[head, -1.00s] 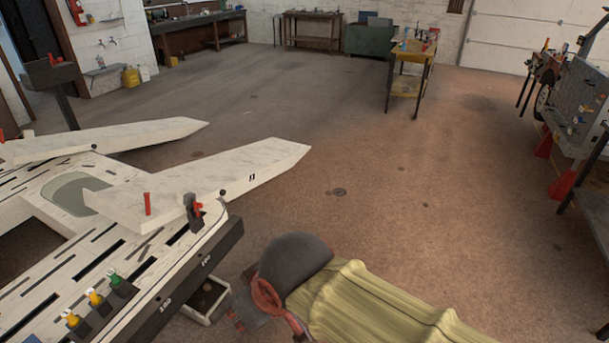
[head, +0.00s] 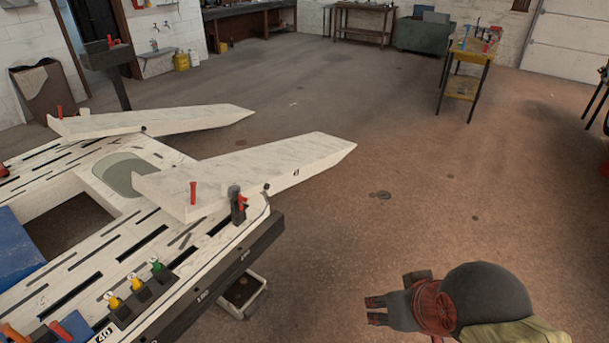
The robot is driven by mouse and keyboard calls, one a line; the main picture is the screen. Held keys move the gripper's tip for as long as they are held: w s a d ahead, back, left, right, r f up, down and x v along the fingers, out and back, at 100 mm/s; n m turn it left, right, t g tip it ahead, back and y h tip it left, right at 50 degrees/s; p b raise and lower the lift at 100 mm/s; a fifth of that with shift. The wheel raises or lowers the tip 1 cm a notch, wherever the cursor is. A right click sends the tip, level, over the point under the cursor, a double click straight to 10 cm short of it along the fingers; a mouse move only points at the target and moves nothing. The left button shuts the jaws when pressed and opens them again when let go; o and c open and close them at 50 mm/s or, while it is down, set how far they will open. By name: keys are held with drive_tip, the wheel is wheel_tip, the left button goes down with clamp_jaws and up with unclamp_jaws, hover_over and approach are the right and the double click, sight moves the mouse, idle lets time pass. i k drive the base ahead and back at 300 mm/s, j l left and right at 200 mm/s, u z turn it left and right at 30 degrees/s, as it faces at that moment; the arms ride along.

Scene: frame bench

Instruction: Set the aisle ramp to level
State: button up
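A white frame bench with slots (head: 110,245) fills the left of the head view. Two white tapered ramps reach off its far end: a near ramp (head: 265,165) beside the open floor and a far ramp (head: 165,120). No label shows which is the aisle ramp. The near ramp carries a red upright pin (head: 193,192). A dark post with a red lever (head: 238,204) stands at the bench corner beside it. I cannot tell the ramps' exact tilt. My gripper (head: 376,310) is at the lower right, apart from the bench, its fingers spread and empty.
Yellow and green-topped handles (head: 135,284) stand on the bench's near edge. A dark pedestal (head: 112,72) is beyond the far ramp. A yellow table (head: 463,70) stands at the back right. The brown floor (head: 430,150) between is clear.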

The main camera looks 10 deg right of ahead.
sight(189, 192)
drive_tip(key=i+j+u, duration=0.15)
drive_tip(key=i, duration=0.35)
drive_tip(key=i+u, duration=0.15)
drive_tip(key=i, duration=0.4)
drive_tip(key=i+l+u, duration=0.2)
drive_tip(key=i, duration=0.3)
drive_tip(key=i+u, duration=0.15)
drive_tip(key=i, duration=0.4)
drive_tip(key=i+l+u, duration=0.15)
drive_tip(key=i, duration=0.35)
drive_tip(key=l, duration=0.1)
